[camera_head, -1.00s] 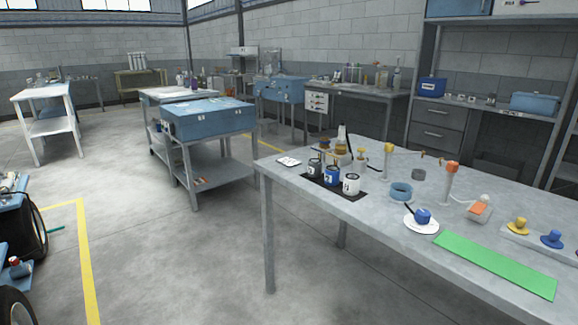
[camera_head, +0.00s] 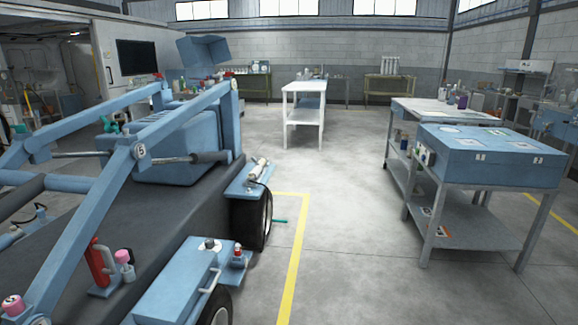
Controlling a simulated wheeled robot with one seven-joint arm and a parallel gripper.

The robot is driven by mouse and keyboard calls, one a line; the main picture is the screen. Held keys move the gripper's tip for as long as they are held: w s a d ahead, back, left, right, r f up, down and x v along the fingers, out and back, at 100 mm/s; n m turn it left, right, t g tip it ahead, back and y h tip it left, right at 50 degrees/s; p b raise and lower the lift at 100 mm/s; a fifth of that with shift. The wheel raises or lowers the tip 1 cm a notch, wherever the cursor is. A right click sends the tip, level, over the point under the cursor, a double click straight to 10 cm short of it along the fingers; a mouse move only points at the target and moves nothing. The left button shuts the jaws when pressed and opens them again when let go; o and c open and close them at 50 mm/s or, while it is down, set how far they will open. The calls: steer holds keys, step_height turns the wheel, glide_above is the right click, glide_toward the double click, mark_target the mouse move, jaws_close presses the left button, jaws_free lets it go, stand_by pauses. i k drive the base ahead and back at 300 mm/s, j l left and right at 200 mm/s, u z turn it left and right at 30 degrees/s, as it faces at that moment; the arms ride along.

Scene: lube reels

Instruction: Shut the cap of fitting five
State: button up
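My gripper is not in view. A blue loader-like machine (camera_head: 185,140) with lift arms stands at the left. A pale round plate (camera_head: 140,151) on its arm bears a dark digit, too small to read surely. Several small fittings sit on the machine: a pink-topped one (camera_head: 124,262) beside a red cylinder, a pink round one (camera_head: 13,304) at the lower left, a red and white one (camera_head: 238,256) and a dark knob on a pale disc (camera_head: 210,245) on the blue step. I cannot tell which is fitting five or whether its cap is open.
A blue cabinet on a grey cart (camera_head: 485,160) stands at the right, with a grey bench (camera_head: 440,108) behind it. A white table (camera_head: 304,90) stands further back. The concrete floor (camera_head: 350,230) between machine and cart is clear, crossed by a yellow line (camera_head: 294,270).

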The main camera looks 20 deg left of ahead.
mark_target(111, 126)
steer(key=i+j+u, duration=0.1)
steer(key=i+u, duration=0.25)
steer(key=i, duration=0.55)
steer(key=i+l+u, duration=0.1)
steer(key=i+u, duration=0.25)
steer(key=i, duration=0.6)
steer(key=i+u, duration=0.2)
steer(key=u, duration=0.2)
steer(key=i+l+u, duration=0.1)
steer(key=u, duration=0.35)
steer(key=i+l+u, duration=0.2)
steer(key=u, duration=0.2)
steer(key=i, duration=0.05)
